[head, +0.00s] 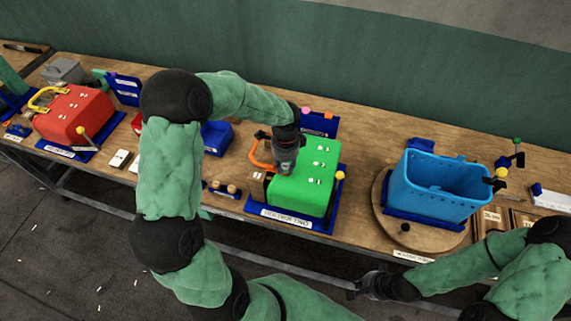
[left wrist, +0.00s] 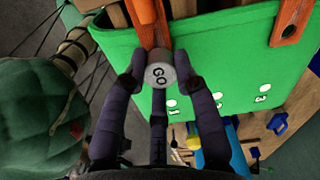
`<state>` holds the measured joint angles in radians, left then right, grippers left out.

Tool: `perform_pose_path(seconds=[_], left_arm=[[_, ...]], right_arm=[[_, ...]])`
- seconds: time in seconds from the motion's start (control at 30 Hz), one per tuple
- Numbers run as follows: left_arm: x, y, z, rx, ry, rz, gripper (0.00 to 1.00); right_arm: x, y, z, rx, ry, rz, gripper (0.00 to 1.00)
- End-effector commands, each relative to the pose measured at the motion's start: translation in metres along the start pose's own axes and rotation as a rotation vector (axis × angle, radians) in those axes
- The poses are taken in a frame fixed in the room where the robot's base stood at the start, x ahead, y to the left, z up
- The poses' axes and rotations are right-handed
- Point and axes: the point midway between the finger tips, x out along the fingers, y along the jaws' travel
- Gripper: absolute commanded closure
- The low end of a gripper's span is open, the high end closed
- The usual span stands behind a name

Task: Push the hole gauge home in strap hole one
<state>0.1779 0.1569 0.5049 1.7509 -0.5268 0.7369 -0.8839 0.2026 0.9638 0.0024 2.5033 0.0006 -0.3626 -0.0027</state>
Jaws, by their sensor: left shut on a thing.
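A grey round hole gauge marked GO (left wrist: 160,75) is in my left gripper (left wrist: 157,85), whose fingers close around it in the left wrist view. The gauge's face points at the camera, and it sits in line with an orange strap (left wrist: 147,14) on the green case (left wrist: 210,58). I cannot tell how deep the gauge sits, and the strap hole is hidden behind it. In the head view, my left gripper (head: 285,163) is at the left side of the green case (head: 318,180), beside an orange handle (head: 259,154). My right gripper (head: 367,286) is low in front of the bench, its fingers unclear.
The green case stands in a blue cradle (head: 275,217). A blue crate (head: 438,190) sits on a round wooden turntable (head: 402,233) to the right. A red case (head: 75,112) stands at the left.

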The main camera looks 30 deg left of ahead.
Motion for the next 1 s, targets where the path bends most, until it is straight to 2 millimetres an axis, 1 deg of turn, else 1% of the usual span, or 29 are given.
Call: perform_pose_path(seconds=[0.37,0.4,0.5,0.83,0.93,1.0], left_arm=[[0.009,0.0,0.0,0.0,0.0,-0.001,1.0],[0.009,0.0,0.0,-0.001,0.0,-0.001,0.68],[0.008,0.0,0.0,-0.001,0.0,-0.001,0.43],[0.007,0.0,0.0,0.0,0.0,-0.001,0.43],[0.002,-0.001,0.0,-0.001,0.001,-0.002,0.43],[-0.007,-0.001,0.0,-0.002,0.002,-0.004,0.43]], right_arm=[[0.006,0.002,0.0,0.0,0.0,0.0,1.0],[0.006,0.002,0.0,0.0,0.0,0.0,1.0],[0.005,0.002,0.0,0.0,0.0,0.0,1.0],[0.005,0.002,0.0,0.0,0.0,0.0,1.0],[0.005,0.002,0.0,0.0,0.0,0.0,1.0],[0.005,0.002,0.0,0.0,0.0,0.0,1.0]])
